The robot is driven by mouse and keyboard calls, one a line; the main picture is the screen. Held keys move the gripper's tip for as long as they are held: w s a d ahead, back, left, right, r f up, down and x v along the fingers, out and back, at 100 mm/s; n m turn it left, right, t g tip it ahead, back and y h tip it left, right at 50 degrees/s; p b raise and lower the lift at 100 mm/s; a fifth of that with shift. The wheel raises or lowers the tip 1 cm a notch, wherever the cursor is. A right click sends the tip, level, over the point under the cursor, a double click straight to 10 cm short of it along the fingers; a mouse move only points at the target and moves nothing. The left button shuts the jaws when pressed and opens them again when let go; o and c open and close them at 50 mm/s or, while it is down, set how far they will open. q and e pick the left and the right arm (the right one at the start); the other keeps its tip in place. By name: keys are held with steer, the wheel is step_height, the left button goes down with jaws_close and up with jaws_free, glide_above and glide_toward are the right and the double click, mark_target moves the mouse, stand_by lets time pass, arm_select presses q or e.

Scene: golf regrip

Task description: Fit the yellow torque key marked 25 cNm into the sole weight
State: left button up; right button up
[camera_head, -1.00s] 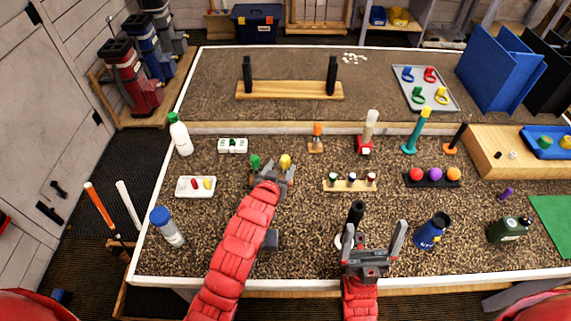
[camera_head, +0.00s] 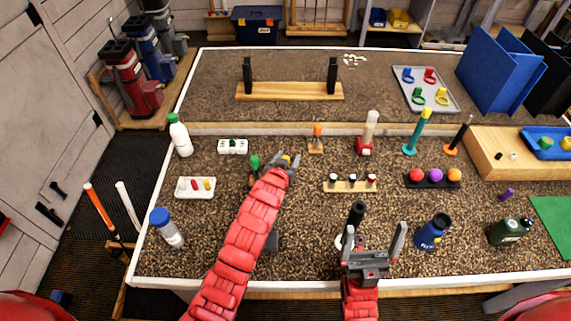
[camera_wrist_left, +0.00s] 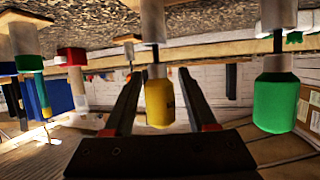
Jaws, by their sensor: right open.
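The yellow torque key (camera_head: 287,158) stands with its handle up, next to the green key (camera_head: 254,163). In the left wrist view the yellow handle (camera_wrist_left: 158,100) is between the fingers of my left gripper (camera_wrist_left: 160,78), with a gap on each side. The green handle (camera_wrist_left: 276,102) is outside the fingers, to the right. My left gripper (camera_head: 284,164) also partly hides the yellow key in the head view. The 25 cNm mark is not readable. My right gripper (camera_head: 374,240) is open and empty near the front edge. I cannot make out the sole weight.
A black-topped upright item (camera_head: 356,212) stands just behind the right gripper. A small wooden rack (camera_head: 350,187) with several pieces, an orange-topped tool (camera_head: 317,134) and a white tray (camera_head: 195,187) are nearby.

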arm_select(q)
jaws_close()
